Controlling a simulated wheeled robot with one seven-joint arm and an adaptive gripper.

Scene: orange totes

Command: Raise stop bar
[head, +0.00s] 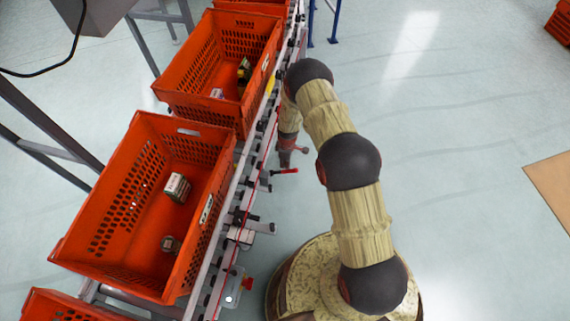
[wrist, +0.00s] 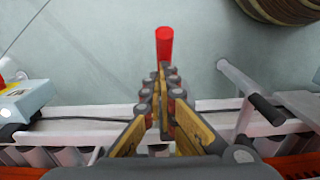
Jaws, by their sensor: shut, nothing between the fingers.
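A red bar (head: 287,171) sticks out sideways from the conveyor's right-hand side; I take it to be the stop bar. In the wrist view, a red cylinder (wrist: 164,48) stands just beyond my fingertips, in line with them. My gripper (wrist: 163,72) is shut, with its fingers together and nothing held. In the head view, my gripper (head: 286,158) is low beside the conveyor rail, close to the red bar. I cannot tell whether the fingertips touch the bar, and its mounting is hidden.
Orange totes (head: 120,278) (head: 165,92) with small goods stand along the conveyor, left of my arm. Other brackets with black ends (head: 265,227) and a box with a red button (head: 247,284) line the rail.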

